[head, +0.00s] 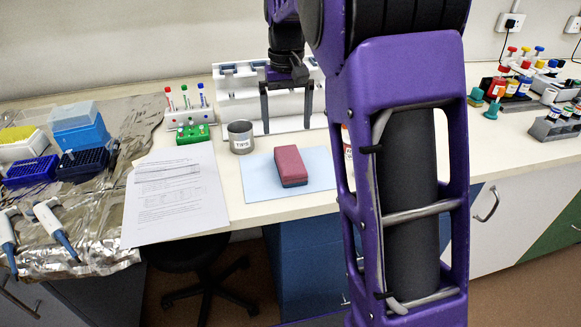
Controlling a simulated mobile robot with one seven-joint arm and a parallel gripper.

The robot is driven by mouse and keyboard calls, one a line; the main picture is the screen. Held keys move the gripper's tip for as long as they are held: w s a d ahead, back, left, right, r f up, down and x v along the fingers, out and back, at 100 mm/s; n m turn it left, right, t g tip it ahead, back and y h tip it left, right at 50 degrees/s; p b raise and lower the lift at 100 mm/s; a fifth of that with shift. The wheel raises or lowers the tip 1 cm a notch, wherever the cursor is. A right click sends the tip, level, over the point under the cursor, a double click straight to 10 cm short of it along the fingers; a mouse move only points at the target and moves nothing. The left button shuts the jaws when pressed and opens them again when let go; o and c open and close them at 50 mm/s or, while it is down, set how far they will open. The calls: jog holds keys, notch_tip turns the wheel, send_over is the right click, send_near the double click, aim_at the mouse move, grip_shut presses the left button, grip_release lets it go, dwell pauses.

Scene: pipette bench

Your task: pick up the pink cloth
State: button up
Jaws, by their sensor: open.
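I see no plainly recognisable pink cloth.
A grey cup (240,136) stands left of the mat, and a white rack (237,101) behind. Printed paper (172,195) overhangs the front edge. Pipettes (54,226) and tip boxes (80,127) lie on foil at left. My arm hides the bench right of the mat.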

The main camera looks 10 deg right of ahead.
aim_at(290, 159)
notch_tip(290, 159, down, 6)
jog(key=shift+f+b, duration=0.1)
jog(key=shift+b, duration=0.4)
jog(key=f, duration=0.3)
jog(key=f+b, duration=0.1)
jog(key=f, duration=0.1)
jog(key=shift+s+d+f, duration=0.1)
jog(key=shift+s+d, duration=0.05)
jog(key=shift+d, duration=0.15)
